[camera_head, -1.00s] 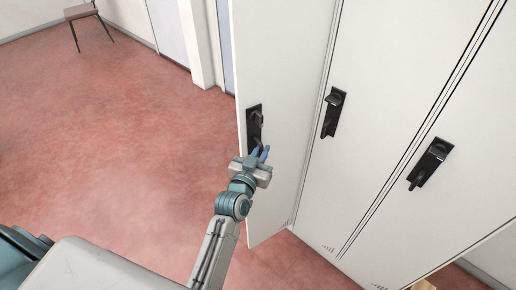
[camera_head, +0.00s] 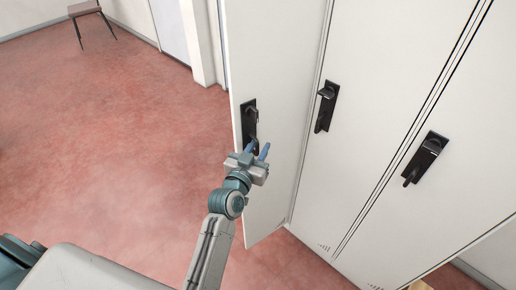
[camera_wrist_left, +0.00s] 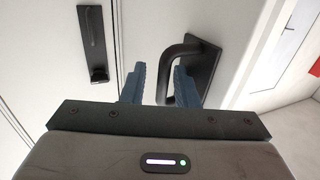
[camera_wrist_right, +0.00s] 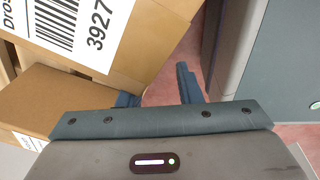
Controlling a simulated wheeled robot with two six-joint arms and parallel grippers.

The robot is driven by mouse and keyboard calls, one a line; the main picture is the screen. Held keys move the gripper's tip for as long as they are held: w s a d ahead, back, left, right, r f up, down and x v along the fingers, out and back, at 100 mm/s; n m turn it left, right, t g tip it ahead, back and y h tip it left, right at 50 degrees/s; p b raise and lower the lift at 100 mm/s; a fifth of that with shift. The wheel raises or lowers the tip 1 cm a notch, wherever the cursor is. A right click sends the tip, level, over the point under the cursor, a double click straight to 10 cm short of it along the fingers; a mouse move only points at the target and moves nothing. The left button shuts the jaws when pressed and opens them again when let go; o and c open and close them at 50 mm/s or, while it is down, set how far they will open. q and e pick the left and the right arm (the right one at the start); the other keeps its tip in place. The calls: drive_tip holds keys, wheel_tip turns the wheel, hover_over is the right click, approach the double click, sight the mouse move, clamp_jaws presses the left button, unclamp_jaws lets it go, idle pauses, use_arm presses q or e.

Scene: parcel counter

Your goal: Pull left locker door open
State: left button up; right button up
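The left locker door (camera_head: 280,60) is white and stands ajar, its free edge swung out from the locker row. Its black lever handle (camera_head: 250,122) sits near that edge. My left gripper (camera_head: 260,150) is at the lower part of this handle. In the left wrist view the handle (camera_wrist_left: 208,62) has its bar between the spread blue fingers of the left gripper (camera_wrist_left: 161,85). The right finger overlaps the handle's loop, and a gap shows beside the left finger. My right gripper (camera_wrist_right: 157,92) is open and empty, seen only in its wrist view.
Two more locker doors with black handles (camera_head: 326,106) (camera_head: 425,158) stand to the right. Cardboard boxes (camera_wrist_right: 115,40) are close to my right gripper. Red floor (camera_head: 120,130) lies clear to the left, with a chair (camera_head: 84,8) far back.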

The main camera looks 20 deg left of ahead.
use_arm(q)
drive_tip(key=s+b, duration=0.1)
drive_tip(key=s, duration=0.6)
drive_tip(key=shift+s+a+b, duration=0.25)
drive_tip(key=shift+a+b, duration=0.05)
